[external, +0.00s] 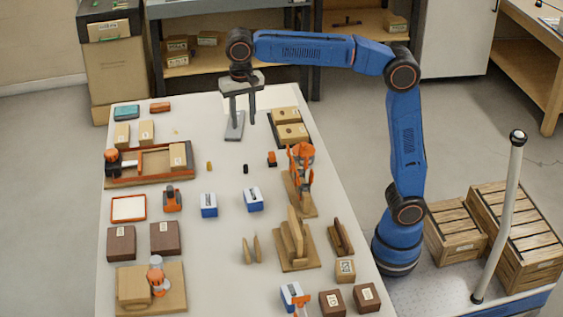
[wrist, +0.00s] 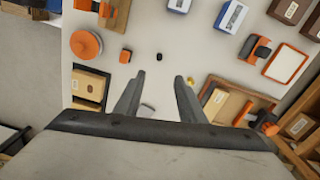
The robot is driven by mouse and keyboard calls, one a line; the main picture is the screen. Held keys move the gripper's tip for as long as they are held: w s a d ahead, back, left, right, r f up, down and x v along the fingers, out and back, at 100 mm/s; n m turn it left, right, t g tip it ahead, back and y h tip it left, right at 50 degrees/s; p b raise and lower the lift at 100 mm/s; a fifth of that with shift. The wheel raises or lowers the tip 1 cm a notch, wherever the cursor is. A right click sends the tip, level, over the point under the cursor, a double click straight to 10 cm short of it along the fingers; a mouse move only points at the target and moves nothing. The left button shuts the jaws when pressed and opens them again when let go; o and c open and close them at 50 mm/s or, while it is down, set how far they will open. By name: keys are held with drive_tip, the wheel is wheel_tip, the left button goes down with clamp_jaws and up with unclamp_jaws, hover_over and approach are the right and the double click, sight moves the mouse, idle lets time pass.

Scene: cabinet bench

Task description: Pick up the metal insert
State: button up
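A small brass-coloured piece (external: 209,166) stands on the white table right of the orange-edged tray; it seems to be the metal insert. In the wrist view it (wrist: 191,80) shows just past the right fingertip. A small dark piece (external: 246,169) lies to its right, also in the wrist view (wrist: 159,57); I cannot tell its material. My gripper (external: 242,118) points down over the far part of the table, with its two fingers apart and nothing between them (wrist: 158,88). A flat grey piece (external: 235,128) shows below the left finger; I cannot tell whether it belongs to the gripper.
A small orange block (external: 272,159) stands right of the dark piece. The orange-edged tray (external: 125,182) is at the left, blue boxes (external: 253,199) are nearer the camera, and a dark tray with cardboard boxes (external: 290,131) is at the right. The table around the small pieces is clear.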

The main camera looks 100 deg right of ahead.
hover_over(246, 165)
drive_tip(key=f, duration=1.2)
drive_tip(key=shift+w+a+f, duration=0.1)
drive_tip(key=shift+a+f, duration=0.15)
drive_tip(key=shift+d+f, duration=0.15)
drive_tip(key=shift+f, duration=2.6)
drive_tip(key=shift+c, duration=0.2)
clamp_jaws()
